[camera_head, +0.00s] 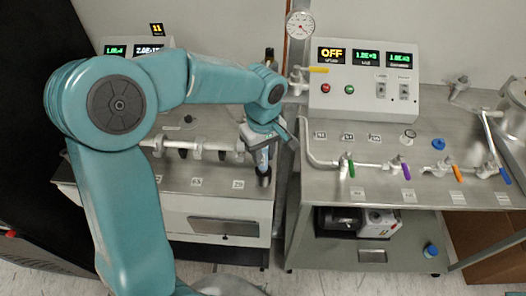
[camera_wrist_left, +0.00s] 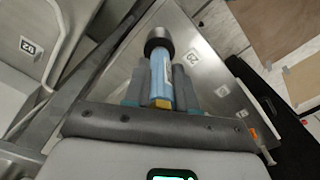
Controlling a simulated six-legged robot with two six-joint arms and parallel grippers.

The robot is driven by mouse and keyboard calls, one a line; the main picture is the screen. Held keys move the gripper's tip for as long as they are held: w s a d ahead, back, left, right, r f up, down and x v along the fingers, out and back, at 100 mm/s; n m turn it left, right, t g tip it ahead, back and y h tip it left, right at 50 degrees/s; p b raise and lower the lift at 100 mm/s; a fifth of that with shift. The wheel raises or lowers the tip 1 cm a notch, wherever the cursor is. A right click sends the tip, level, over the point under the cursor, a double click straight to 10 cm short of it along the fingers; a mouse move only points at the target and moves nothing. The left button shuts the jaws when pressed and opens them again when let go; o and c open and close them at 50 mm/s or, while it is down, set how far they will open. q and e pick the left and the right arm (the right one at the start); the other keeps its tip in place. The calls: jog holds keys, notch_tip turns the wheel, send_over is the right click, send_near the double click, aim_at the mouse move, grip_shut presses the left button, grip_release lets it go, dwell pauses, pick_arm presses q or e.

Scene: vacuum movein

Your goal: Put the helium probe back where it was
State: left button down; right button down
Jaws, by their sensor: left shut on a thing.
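The helium probe (camera_head: 262,160) is a light blue rod with a dark end. My left gripper (camera_head: 262,143) is shut on it, over the right end of the left bench, beside the label marked 20. In the left wrist view the probe (camera_wrist_left: 161,83) lies between the fingers of the left gripper (camera_wrist_left: 163,98), its dark round end pointing away from the gripper. Whether that end touches the bench top is unclear. My right gripper is not in view.
The left bench (camera_head: 215,205) carries a metal pipe manifold (camera_head: 195,146) left of the probe. A narrow gap separates it from the right bench (camera_head: 385,190), which holds a control box (camera_head: 362,82) reading OFF and several coloured-handled valves. My left arm hides part of the left bench.

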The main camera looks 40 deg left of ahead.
pick_arm(q)
jog(key=shift+w+a+f+b, duration=0.1)
jog(key=shift+w+f+b, duration=0.05)
jog(key=shift+f+b, duration=0.3)
jog(key=c, duration=0.9)
grip_release()
jog(key=shift+r, duration=0.1)
jog(key=shift+r+p, duration=0.4)
jog(key=shift+p, duration=0.2)
notch_tip(320, 180, up, 11)
jog(key=shift+r, duration=0.45)
